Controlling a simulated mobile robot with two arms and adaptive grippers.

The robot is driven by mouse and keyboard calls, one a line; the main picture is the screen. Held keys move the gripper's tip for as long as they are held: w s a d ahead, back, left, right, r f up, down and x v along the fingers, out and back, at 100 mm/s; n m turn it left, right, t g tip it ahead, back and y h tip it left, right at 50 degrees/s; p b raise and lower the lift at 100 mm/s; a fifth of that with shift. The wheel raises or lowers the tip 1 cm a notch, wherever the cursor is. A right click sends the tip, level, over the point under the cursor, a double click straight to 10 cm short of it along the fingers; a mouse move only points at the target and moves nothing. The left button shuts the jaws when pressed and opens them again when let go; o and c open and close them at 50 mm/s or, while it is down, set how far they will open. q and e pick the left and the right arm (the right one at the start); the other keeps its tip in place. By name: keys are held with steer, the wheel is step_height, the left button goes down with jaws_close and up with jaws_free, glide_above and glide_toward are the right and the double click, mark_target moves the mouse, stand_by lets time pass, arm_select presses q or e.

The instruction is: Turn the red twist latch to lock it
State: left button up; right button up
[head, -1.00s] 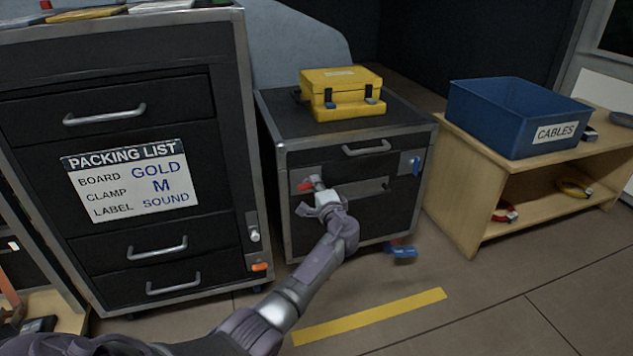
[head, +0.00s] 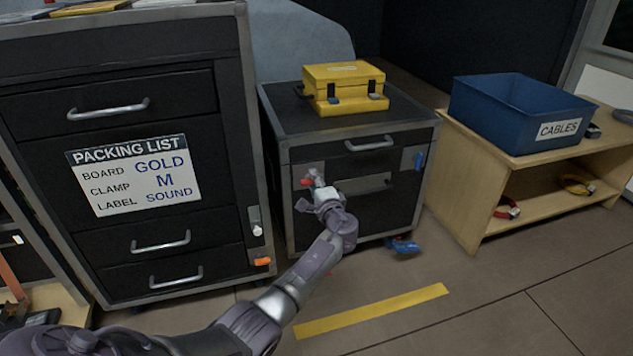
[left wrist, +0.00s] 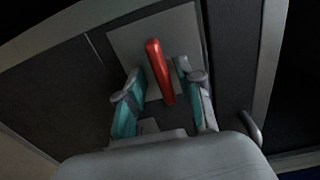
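The red twist latch (left wrist: 158,70) sits on a light plate on the front of the small dark cabinet. In the left wrist view its handle points along the view, slightly tilted, between my two fingers. In the head view only a bit of the red latch (head: 307,182) shows beside my gripper. My left gripper (head: 315,183) is at the cabinet's front left, in front of the latch. Its teal-sided fingers, also seen in the left wrist view (left wrist: 160,82), are open on either side of the handle, with visible gaps. My right gripper is in neither view.
A yellow case (head: 344,88) stands on the small cabinet (head: 285,116). A blue latch (head: 419,161) is at its front right. A taller drawer cabinet (head: 60,240) stands close on the left. A wooden shelf (head: 455,190) with a blue cable bin (head: 490,118) is on the right.

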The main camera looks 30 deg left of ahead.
arm_select(q)
steer(key=shift+w+d+r, duration=0.1)
steer(key=shift+d+r, duration=0.05)
steer(key=shift+d, duration=0.4)
steer(key=v, duration=1.1)
steer(key=shift+s, duration=0.35)
